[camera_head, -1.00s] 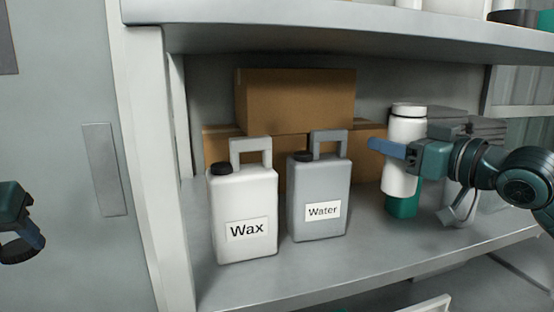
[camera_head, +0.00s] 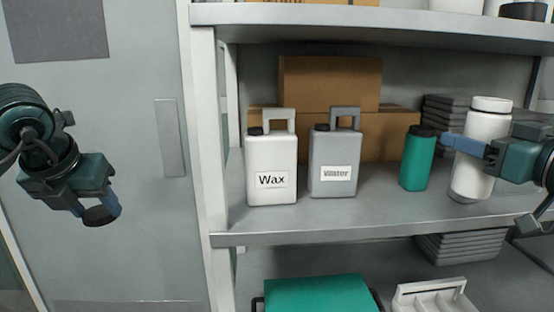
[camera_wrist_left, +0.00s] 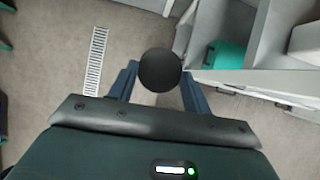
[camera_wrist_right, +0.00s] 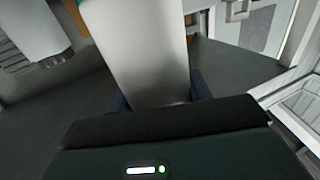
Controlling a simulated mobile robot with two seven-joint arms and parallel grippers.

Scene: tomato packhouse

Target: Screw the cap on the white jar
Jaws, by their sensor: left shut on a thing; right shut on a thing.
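The white jar (camera_head: 487,135) is upright at the right of the middle shelf in the head view. My right gripper (camera_head: 466,146) is shut on its side. The jar (camera_wrist_right: 145,50) also fills the space between the fingers in the right wrist view. I cannot tell whether its base touches the shelf. My left gripper (camera_head: 100,212) is out to the left in front of the grey door, well apart from the jar. It is shut on a round black cap (camera_wrist_left: 160,71), seen between its fingers in the left wrist view.
On the shelf stand a white Wax can (camera_head: 271,155), a grey Water can (camera_head: 334,150) and a green bottle (camera_head: 415,160) beside the jar. Cardboard boxes (camera_head: 330,85) are behind. A green crate (camera_head: 318,295) is below. Space before the door is free.

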